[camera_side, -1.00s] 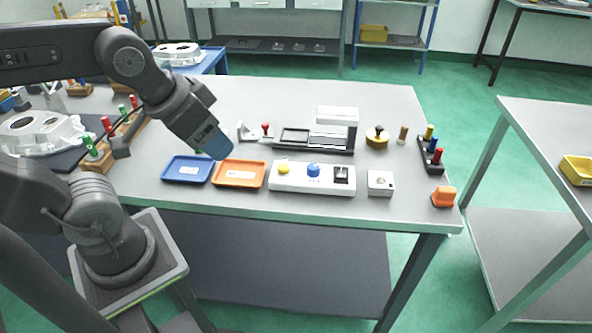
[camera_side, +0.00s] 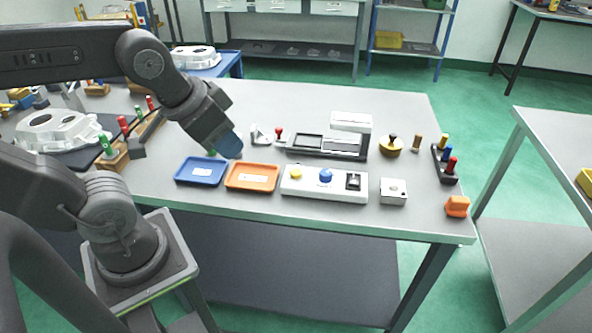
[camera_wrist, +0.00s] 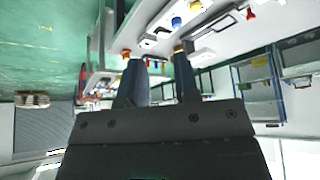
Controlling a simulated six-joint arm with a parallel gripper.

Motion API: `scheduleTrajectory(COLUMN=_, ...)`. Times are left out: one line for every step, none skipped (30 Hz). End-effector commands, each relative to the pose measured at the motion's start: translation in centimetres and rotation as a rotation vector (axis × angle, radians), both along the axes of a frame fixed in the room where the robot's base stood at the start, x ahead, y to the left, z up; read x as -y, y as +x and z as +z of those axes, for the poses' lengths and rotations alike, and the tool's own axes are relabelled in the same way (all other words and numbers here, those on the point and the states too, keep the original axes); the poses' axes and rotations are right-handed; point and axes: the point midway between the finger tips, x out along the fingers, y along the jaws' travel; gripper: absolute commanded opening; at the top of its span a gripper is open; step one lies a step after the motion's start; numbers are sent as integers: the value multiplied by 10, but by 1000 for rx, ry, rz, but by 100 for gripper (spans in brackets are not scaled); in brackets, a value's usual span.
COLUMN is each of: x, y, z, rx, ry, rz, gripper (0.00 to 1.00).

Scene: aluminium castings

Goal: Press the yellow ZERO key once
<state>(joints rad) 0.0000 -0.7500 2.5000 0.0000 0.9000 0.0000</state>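The yellow key (camera_side: 296,173) is a round button at the left end of a white control box (camera_side: 322,193) near the table's front edge. A blue knob (camera_side: 325,176) and a black switch (camera_side: 353,181) sit to its right on the same box. No lettering on the key is readable. My gripper (camera_side: 230,147) hangs above and behind the orange tray, to the left of the yellow key and clear of it. In the wrist view its two fingers (camera_wrist: 161,75) stand apart with nothing between them. A yellow spot (camera_wrist: 177,22) beyond them looks like the key.
A blue tray (camera_side: 201,183) and an orange tray (camera_side: 252,190) lie left of the control box. A grey-and-white fixture (camera_side: 328,145) stands behind it.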

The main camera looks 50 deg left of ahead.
Motion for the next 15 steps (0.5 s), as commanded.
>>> scheduleTrajectory(x=0, y=0, z=0, rx=0, ry=0, rz=0, gripper=24)
scheduleTrajectory(x=0, y=0, z=0, rx=0, ry=0, rz=0, gripper=21)
scheduleTrajectory(x=0, y=0, z=0, rx=0, ry=0, rz=0, gripper=18)
scheduleTrajectory(x=0, y=0, z=0, rx=0, ry=0, rz=0, gripper=15)
scheduleTrajectory(x=0, y=0, z=0, rx=0, ry=0, rz=0, gripper=12)
scheduleTrajectory(x=0, y=0, z=0, rx=0, ry=0, rz=0, gripper=8)
scheduleTrajectory(x=0, y=0, z=0, rx=0, ry=0, rz=0, gripper=5)
scheduleTrajectory(x=0, y=0, z=0, rx=0, ry=0, rz=0, gripper=2)
scheduleTrajectory(x=0, y=0, z=0, rx=0, ry=0, rz=0, gripper=0)
scheduleTrajectory(x=0, y=0, z=0, rx=0, ry=0, rz=0, gripper=0)
scheduleTrajectory(x=0, y=0, z=0, rx=0, ry=0, rz=0, gripper=0)
scheduleTrajectory(x=0, y=0, z=0, rx=0, ry=0, rz=0, gripper=0)
scheduleTrajectory(x=0, y=0, z=0, rx=0, ry=0, rz=0, gripper=0)
scheduleTrajectory(x=0, y=0, z=0, rx=0, ry=0, rz=0, gripper=0)
scheduleTrajectory(x=0, y=0, z=0, rx=0, ry=0, rz=0, gripper=0)
